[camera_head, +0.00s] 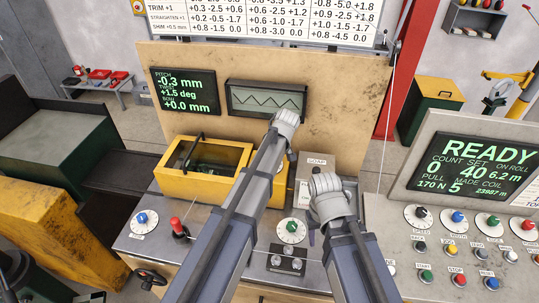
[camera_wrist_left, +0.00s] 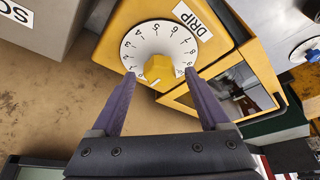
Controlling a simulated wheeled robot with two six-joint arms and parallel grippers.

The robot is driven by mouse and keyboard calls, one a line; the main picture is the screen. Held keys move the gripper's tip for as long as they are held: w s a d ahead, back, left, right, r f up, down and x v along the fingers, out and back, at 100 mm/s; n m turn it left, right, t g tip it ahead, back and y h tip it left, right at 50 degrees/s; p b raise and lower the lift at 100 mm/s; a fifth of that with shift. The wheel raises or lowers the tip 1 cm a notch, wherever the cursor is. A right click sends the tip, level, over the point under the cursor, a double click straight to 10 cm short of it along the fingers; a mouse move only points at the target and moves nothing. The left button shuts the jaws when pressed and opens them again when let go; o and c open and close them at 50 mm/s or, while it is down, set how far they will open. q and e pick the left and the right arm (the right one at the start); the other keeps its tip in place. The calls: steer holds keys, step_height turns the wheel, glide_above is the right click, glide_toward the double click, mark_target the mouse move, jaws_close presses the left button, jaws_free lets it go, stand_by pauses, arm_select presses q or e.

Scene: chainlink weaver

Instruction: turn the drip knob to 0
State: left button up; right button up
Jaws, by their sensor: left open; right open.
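The drip knob (camera_wrist_left: 157,69) is yellow with a pale pointer line near its lower edge. It sits on a white numbered dial (camera_wrist_left: 152,41) beside the DRIP label (camera_wrist_left: 192,20), which appears upside down in the left wrist view. My left gripper (camera_wrist_left: 159,76) is open, one purple finger on each side of the knob; contact is not clear. In the head view my left arm hides most of the dial, and the left gripper's fingers cannot be made out. My right gripper (camera_head: 326,184) is open above the front panel, apart from the drip knob.
A yellow box with a window (camera_head: 205,160) stands left of my left arm. A SOAP box (camera_head: 307,176) is behind my right gripper. A control console (camera_head: 460,215) is at right.

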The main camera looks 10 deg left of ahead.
arm_select(q)
steer(key=p+v, duration=0.5)
steer(key=v, duration=0.1)
steer(key=shift+r, duration=0.3)
arm_select(e)
step_height(320, 180, up, 6)
arm_select(q)
steer(key=shift+s+d, duration=0.1)
steer(key=shift+s, duration=0.05)
steer(key=s+d+f+m+g+b, duration=0.1)
steer(key=s+f+m+b, duration=0.3)
steer(key=s, duration=0.5)
steer(key=s+d+f+m+g+h+b, duration=0.1)
steer(key=s+d+f+m+b, duration=0.2)
steer(key=s+f+b, duration=0.4)
steer(key=s+d+f+m+g+b, duration=0.1)
steer(key=s+f+m+b, duration=0.4)
steer(key=s, duration=0.5)
steer(key=shift+s+d+f+m+h, duration=0.15)
steer(key=shift+s+d+f+h, duration=0.1)
steer(key=shift+f, duration=0.3)
steer(key=shift+s+d+f+m+h, duration=0.15)
steer(key=shift+d+f, duration=0.15)
steer(key=shift+f, duration=0.25)
steer(key=shift+s, duration=0.2)
arm_select(e)
step_height(320, 180, down, 17)
steer(key=shift+r, duration=0.2)
arm_select(q)
steer(key=shift+d, duration=0.1)
